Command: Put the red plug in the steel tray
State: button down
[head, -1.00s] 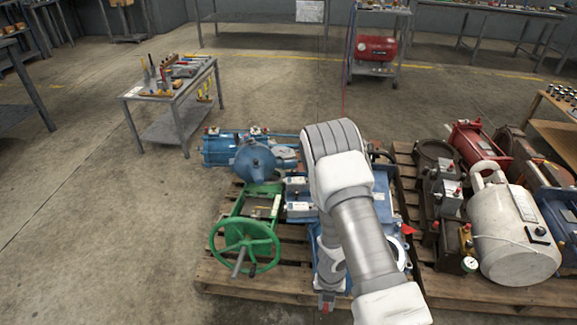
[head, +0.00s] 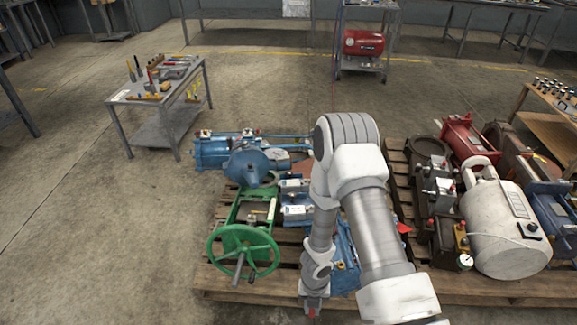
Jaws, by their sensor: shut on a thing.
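My gripper (head: 312,306) is at the bottom of the head view, in front of the front edge of the near pallet and pointing down. It is shut on the red plug (head: 312,314), of which only a small red bit shows at the fingertips. My arm hides part of the pallet load behind it. I cannot make out a steel tray in this view.
A pallet (head: 273,281) carries a green handwheel valve (head: 243,242) and blue machine parts (head: 251,164). A second pallet (head: 500,291) at the right carries a white tank (head: 505,228). A tool table (head: 158,98) stands back left. The floor at left is clear.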

jog(key=shift+w+f, duration=0.15)
jog(key=shift+f, duration=0.05)
jog(key=shift+w+d+f+b, duration=0.1)
jog(key=shift+d+f+b, duration=0.15)
jog(key=shift+d+b, duration=0.1)
jog(key=shift+r, duration=0.1)
